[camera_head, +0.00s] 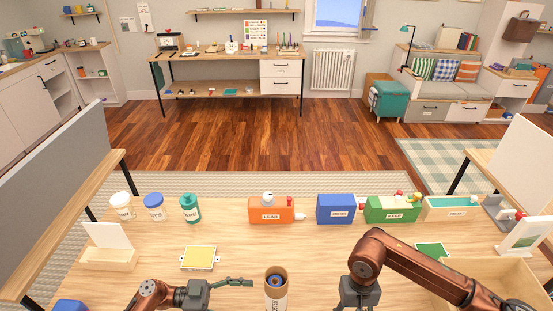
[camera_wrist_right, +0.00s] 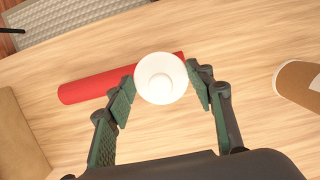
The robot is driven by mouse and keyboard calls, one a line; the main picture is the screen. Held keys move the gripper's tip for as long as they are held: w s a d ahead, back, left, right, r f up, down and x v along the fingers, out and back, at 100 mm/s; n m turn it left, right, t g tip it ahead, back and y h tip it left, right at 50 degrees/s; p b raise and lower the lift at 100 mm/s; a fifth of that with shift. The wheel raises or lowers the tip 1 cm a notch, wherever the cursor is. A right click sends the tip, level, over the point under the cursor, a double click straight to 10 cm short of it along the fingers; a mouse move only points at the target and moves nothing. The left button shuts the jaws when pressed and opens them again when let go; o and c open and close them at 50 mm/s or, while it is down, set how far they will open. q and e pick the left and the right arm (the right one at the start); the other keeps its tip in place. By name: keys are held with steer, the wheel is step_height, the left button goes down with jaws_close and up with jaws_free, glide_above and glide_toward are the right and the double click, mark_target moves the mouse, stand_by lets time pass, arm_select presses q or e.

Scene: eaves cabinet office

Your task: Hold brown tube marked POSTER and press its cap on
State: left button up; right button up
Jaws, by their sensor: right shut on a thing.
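The brown tube (camera_head: 275,303) stands upright at the table's near edge, with dark lettering on its side and a dark blue inside at its top. It also shows at the right of the right wrist view (camera_wrist_right: 300,84), apart from the fingers. My left gripper (camera_head: 250,283) is just left of the tube, seen side-on; I cannot tell how far its fingers are apart. My right gripper (camera_head: 358,305) is right of the tube. In the right wrist view its fingers (camera_wrist_right: 161,82) are shut on a round white cap (camera_wrist_right: 160,80). The cap is hidden in the head view.
A red cylinder (camera_wrist_right: 95,86) lies on the table beyond the cap. A wooden tray (camera_head: 490,270) is at the right. A yellow pad (camera_head: 198,258) lies left of centre. Jars (camera_head: 154,206) and coloured boxes, including an orange one (camera_head: 270,210), line the back. The table's middle is clear.

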mark_target(276, 300)
arm_select(q)
steer(key=shift+d, duration=0.2)
arm_select(e)
steer(key=shift+w+r, duration=0.1)
steer(key=shift+r, duration=0.1)
steer(key=shift+r+p, duration=0.3)
steer(key=shift+p, duration=0.05)
step_height(276, 300, up, 2)
steer(key=shift+a+r+p, duration=0.1)
steer(key=shift+r+p, duration=0.1)
steer(key=shift+p, duration=0.75)
arm_select(q)
steer(key=d+b, duration=0.1)
steer(key=d, duration=0.7)
steer(key=shift+s+d, duration=0.1)
steer(key=shift+s, duration=0.05)
arm_select(e)
steer(key=shift+f, duration=0.6)
arm_select(q)
steer(key=shift+d, duration=0.3)
arm_select(e)
steer(key=shift+f, duration=0.1)
arm_select(q)
steer(key=shift+d+r, duration=0.1)
steer(key=shift+d, duration=0.15)
arm_select(e)
steer(key=shift+s, duration=0.2)
arm_select(q)
steer(key=c, duration=1.5)
